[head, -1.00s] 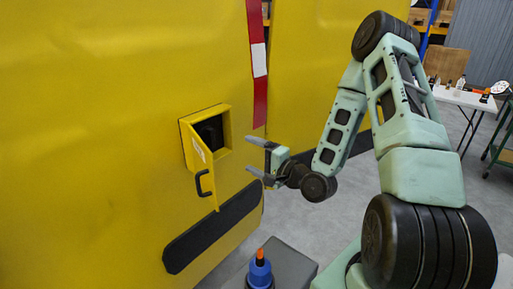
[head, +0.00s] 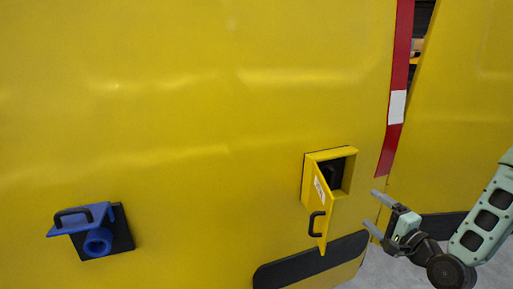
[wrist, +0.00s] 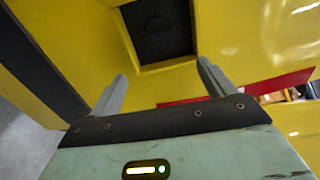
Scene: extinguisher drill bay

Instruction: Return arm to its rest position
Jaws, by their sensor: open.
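My gripper (head: 372,211) is at the lower right of the head view, to the right of a small yellow hatch. Its two fingers are apart with nothing between them. In the wrist view my gripper (wrist: 160,85) also shows open and empty, facing the yellow wall and the dark hatch opening (wrist: 160,30). Part of my arm (head: 485,220) shows at the right edge of the head view; the rest is out of frame.
The hatch door (head: 321,208) stands open, with a black handle. A blue fitting with a raised lid (head: 97,232) is on the yellow wall (head: 190,120) at left. A black strip (head: 300,262) runs below the hatch. Grey floor (head: 385,270) shows at lower right.

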